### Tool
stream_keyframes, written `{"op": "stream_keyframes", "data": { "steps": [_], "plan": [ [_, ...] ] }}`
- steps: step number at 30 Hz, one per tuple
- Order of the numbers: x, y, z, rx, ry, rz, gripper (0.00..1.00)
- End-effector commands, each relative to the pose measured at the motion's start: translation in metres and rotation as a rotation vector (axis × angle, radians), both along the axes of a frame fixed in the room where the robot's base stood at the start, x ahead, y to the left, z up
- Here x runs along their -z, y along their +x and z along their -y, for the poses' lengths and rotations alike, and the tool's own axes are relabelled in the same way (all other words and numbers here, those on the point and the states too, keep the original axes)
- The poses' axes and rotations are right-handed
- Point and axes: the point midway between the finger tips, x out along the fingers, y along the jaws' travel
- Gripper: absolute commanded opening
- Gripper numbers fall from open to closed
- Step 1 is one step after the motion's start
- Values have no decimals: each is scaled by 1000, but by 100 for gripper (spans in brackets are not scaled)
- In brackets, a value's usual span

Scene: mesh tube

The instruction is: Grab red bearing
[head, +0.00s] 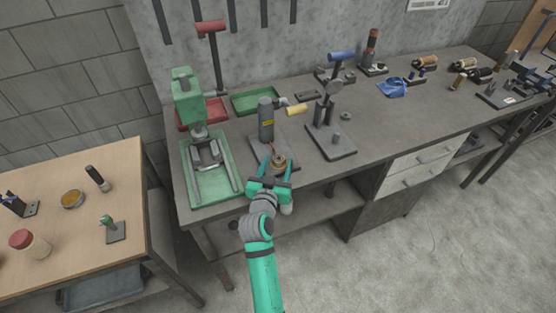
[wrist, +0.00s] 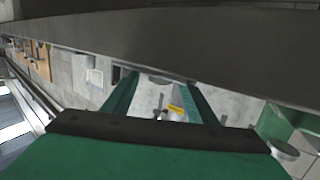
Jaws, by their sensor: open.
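My gripper (head: 276,164) is open at the front edge of the grey workbench (head: 230,205), with its green fingers pointing toward the back. A small round brownish-red part (head: 279,160), possibly the red bearing, shows between the fingers in the head view. It is too small to tell whether the fingers touch it. In the wrist view the two green fingers (wrist: 160,95) are apart. A grey cylinder with a yellow label shows beyond them (wrist: 176,111), and no red bearing can be made out there.
The same grey cylinder (head: 266,120) stands just behind my gripper. A green press (head: 188,95) is at left, and a black stand (head: 332,140) at right. Red (head: 203,114) and green (head: 257,101) trays lie behind.

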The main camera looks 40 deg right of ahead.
Motion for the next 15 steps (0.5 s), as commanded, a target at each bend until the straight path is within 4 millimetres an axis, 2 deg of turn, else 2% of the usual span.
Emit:
{"op": "stream_keyframes", "data": {
  "steps": [5,6,11,12,15],
  "plan": [
    [0,1,-1,-2,0,0,52],
    [0,1,-1,-3,0,0,50],
    [0,4,-6,-11,0,0,11],
    [0,4,-7,-12,0,0,7],
    [0,4,-7,-12,1,1,3]
  ]
}}
